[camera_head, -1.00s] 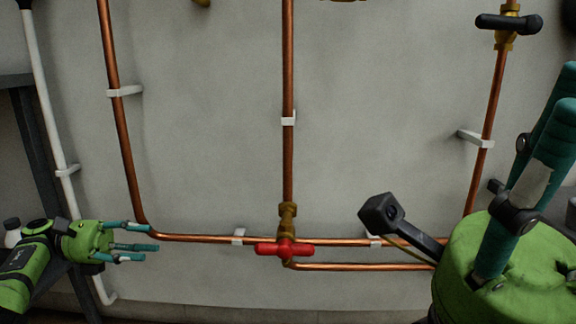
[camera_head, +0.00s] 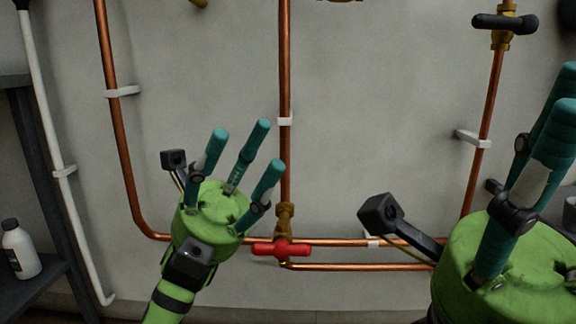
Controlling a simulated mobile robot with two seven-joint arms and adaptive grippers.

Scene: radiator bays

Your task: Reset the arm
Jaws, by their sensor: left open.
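My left gripper (camera_head: 242,150) is green with several teal fingers. It points up in the lower middle-left of the head view, its fingers spread open and empty. It stands in front of the wall, left of the vertical copper pipe (camera_head: 285,80), and hides part of the lower pipe run. My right gripper (camera_head: 535,150) is large and close at the right edge, its teal fingers pointing up. Its fingers are partly cut off by the frame, and I cannot tell whether it is open or shut.
A red-handled valve (camera_head: 282,249) sits just right of my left gripper. A black-handled valve (camera_head: 506,22) is at top right. A copper pipe (camera_head: 116,120) and a white pipe (camera_head: 52,140) run down the left. A dark shelf (camera_head: 36,284) holds a white bottle (camera_head: 20,250).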

